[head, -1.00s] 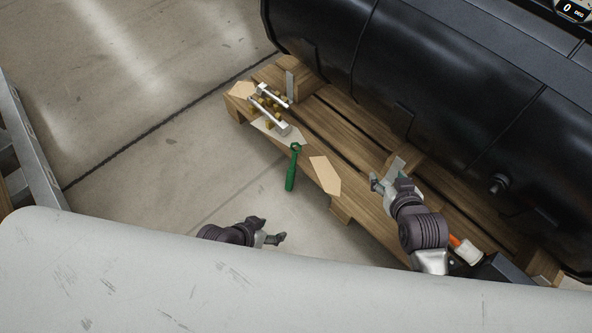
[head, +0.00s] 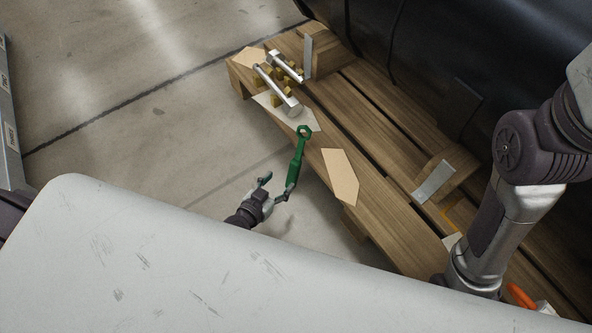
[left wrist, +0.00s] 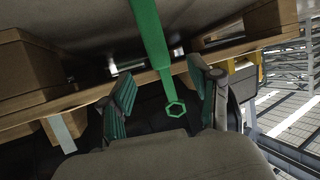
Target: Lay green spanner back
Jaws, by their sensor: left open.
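The green spanner (head: 295,165) has its ring end (head: 304,131) at the near edge of the wooden pallet, beside a pale pointed plate. Its handle reaches out past the edge toward my left gripper (head: 275,187). The left gripper is open, and one fingertip is close to the handle's end; I cannot tell if they touch. In the left wrist view the spanner (left wrist: 152,45) shows between the two spread fingers of the left gripper (left wrist: 165,95), with its hexagonal ring low in the picture. My right arm shows at the right, but its gripper is hidden.
The wooden pallet (head: 385,225) carries brass and silver coupler parts (head: 280,85) at its far left end. A tan pointed plate (head: 341,176) lies right of the spanner. An orange-handled item (head: 521,295) is at the lower right. Bare concrete floor lies left of the pallet.

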